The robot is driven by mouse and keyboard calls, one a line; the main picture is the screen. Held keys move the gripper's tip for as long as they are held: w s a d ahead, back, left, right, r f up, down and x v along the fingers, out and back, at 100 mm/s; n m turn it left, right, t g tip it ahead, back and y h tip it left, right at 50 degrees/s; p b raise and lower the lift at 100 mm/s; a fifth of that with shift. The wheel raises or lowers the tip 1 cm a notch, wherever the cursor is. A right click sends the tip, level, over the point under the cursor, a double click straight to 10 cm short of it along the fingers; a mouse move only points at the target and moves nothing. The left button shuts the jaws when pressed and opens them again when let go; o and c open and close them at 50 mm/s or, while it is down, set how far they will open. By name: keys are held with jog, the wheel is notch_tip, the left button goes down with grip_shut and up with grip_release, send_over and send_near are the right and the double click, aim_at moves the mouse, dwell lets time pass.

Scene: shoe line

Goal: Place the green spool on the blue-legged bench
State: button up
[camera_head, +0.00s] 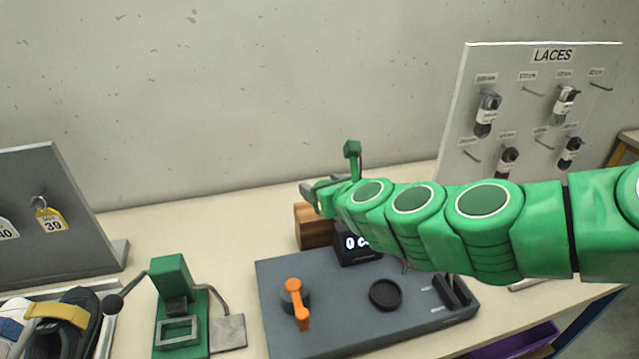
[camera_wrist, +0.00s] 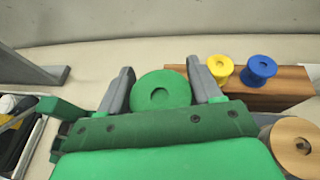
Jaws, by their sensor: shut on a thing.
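My gripper (camera_wrist: 163,85) is shut on the green spool (camera_wrist: 163,90), seen from its round end between the two grey fingers in the wrist view. In the head view my gripper (camera_head: 313,192) is over the back of a cream bench top (camera_head: 200,222), near a wooden block; the spool cannot be told apart from my green arm there. I cannot tell how high the spool is above the surface. A blue leg (camera_head: 592,315) shows under the right end of this bench.
The wooden block (camera_wrist: 275,90) holds a yellow spool (camera_wrist: 220,68) and a blue spool (camera_wrist: 259,69), right of my gripper. A grey console (camera_head: 340,320) with an orange lever, a green press (camera_head: 175,300), a LACES board (camera_head: 530,110) and a grey tag board (camera_head: 50,210) stand around.

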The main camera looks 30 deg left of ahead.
jog(key=shift+s+d+r, duration=0.1)
jog(key=shift+s+d, duration=0.1)
jog(key=shift+s, duration=0.1)
jog(key=shift+w+a, duration=0.3)
jog(key=shift+a, duration=0.25)
jog(key=w+a+f+m+t+h, duration=0.25)
jog(key=a+f, duration=0.25)
jog(key=a, duration=0.5)
jog(key=m+t+h, duration=0.1)
jog(key=m, duration=0.1)
send_over(257, 213)
jog(key=shift+w+f, duration=0.1)
jog(key=shift+f, duration=10.25)
jog(key=shift+f, duration=0.15)
